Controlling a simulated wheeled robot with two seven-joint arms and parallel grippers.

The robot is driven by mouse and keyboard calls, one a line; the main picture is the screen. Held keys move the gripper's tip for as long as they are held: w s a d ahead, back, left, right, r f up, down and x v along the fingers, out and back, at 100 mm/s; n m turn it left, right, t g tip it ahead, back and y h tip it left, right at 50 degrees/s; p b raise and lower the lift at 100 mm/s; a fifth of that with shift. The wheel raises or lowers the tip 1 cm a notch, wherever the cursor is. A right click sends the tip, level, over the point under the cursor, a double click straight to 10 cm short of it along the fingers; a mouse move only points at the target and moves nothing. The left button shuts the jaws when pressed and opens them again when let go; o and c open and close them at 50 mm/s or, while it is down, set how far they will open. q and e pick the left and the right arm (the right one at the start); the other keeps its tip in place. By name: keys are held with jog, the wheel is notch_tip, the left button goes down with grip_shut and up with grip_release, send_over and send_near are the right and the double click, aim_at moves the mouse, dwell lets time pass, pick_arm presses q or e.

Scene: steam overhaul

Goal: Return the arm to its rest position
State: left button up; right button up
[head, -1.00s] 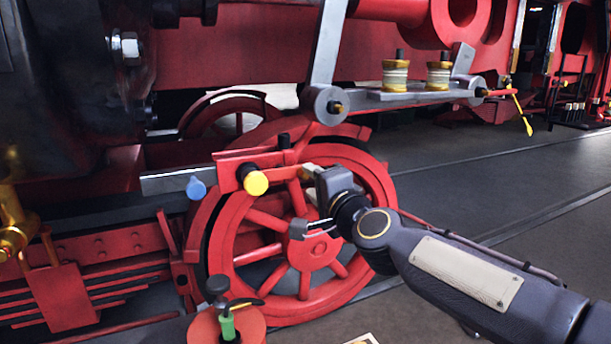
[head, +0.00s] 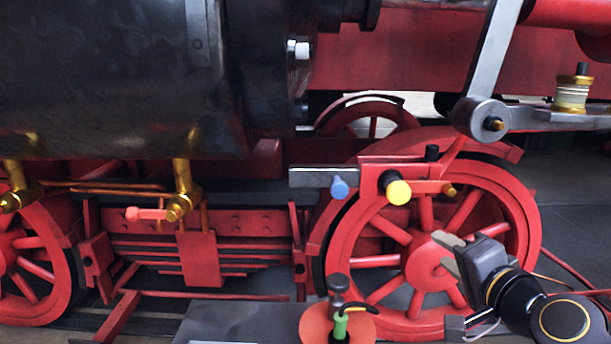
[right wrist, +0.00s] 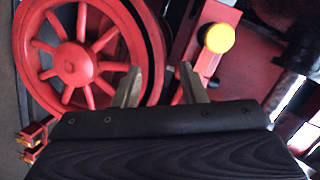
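My right gripper (head: 443,252) comes in from the lower right of the head view, in front of the hub of a red spoked wheel (head: 350,262). In the right wrist view its two fingers (right wrist: 160,84) stand apart with nothing held between them. The yellow round knob (head: 397,192) on the red bracket is up and left of the gripper in the head view. It also shows beyond the fingers in the wrist view (right wrist: 219,38), apart from them. My left gripper is not in view.
A blue knob (head: 339,188) is beside the yellow one. A green-handled item (head: 341,325) stands on a red round base, low and left of the gripper. Brass fittings (head: 182,190) and a red handle (head: 146,214) are at left. The grey rod (head: 490,65) hangs above.

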jog(key=s+a+f+n+g+y, duration=0.15)
jog(key=s+f+n+g, duration=0.35)
jog(key=s+f, duration=0.55)
jog(key=s+a+f+n+g, duration=0.3)
jog(key=s+f+n+g, duration=0.2)
jog(key=s+f, duration=0.55)
notch_tip(320, 180, up, 15)
jog(key=p, duration=1.5)
jog(key=shift+w, duration=0.45)
jog(key=shift+f, duration=0.1)
